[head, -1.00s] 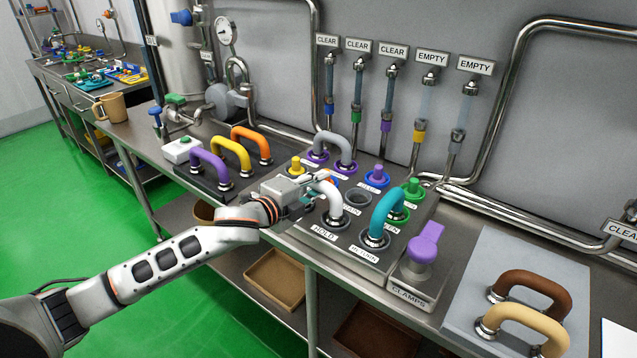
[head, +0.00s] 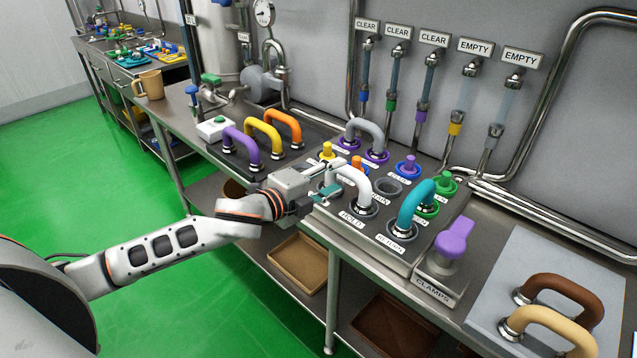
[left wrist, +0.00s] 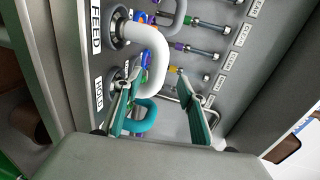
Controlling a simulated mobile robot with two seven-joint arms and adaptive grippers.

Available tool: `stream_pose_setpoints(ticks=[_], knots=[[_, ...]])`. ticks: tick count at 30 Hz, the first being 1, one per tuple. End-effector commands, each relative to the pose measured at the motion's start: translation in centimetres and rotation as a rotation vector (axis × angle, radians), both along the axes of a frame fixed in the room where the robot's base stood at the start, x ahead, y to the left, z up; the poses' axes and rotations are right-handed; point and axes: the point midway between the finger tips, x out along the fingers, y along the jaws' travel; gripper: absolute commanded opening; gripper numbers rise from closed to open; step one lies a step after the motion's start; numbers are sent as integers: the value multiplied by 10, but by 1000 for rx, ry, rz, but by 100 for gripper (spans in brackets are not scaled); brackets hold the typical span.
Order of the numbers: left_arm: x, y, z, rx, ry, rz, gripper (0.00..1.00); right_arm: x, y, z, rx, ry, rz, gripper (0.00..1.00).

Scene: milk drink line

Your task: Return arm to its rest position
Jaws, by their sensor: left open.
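My left arm (head: 165,250) reaches in from the left in the head view. Its gripper (head: 328,192) is open beside the white U-shaped pipe (head: 358,184) at the front of the port panel. In the left wrist view, the two green-padded fingers (left wrist: 162,108) stand apart with nothing held between them. The white pipe (left wrist: 157,65) curves from the FEED port to the HOLD port just beyond the fingers. The teal pipe (left wrist: 143,116) shows farther off, between the fingers. I cannot tell whether a finger touches the white pipe. My right gripper is not in view.
A grey pipe (head: 364,131) and coloured plugs stand on the panel. A purple clamp handle (head: 454,241) is at its right. Purple, yellow and orange pipes (head: 241,146) stand left on a rack. Brown and cream pipes (head: 560,297) lie at right. The floor space in front is clear.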

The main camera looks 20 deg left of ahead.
Motion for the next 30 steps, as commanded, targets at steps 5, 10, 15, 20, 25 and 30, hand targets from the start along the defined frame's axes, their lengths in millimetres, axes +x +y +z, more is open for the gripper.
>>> stream_pose_setpoints(ticks=[5, 10, 15, 20, 25, 30], knots=[[-32, 12, 6, 1, 1, 0, 40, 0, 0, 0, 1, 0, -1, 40], [-48, 18, 10, 0, 0, 0, 40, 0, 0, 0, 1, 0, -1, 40], [-53, 19, 12, 0, -1, 0, 40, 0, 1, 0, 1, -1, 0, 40], [-53, 19, 12, -1, -2, 0, 40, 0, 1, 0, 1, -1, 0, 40], [-53, 19, 12, -1, -2, 0, 40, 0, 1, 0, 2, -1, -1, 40], [-53, 19, 12, -1, -2, 0, 40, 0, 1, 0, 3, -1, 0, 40]])
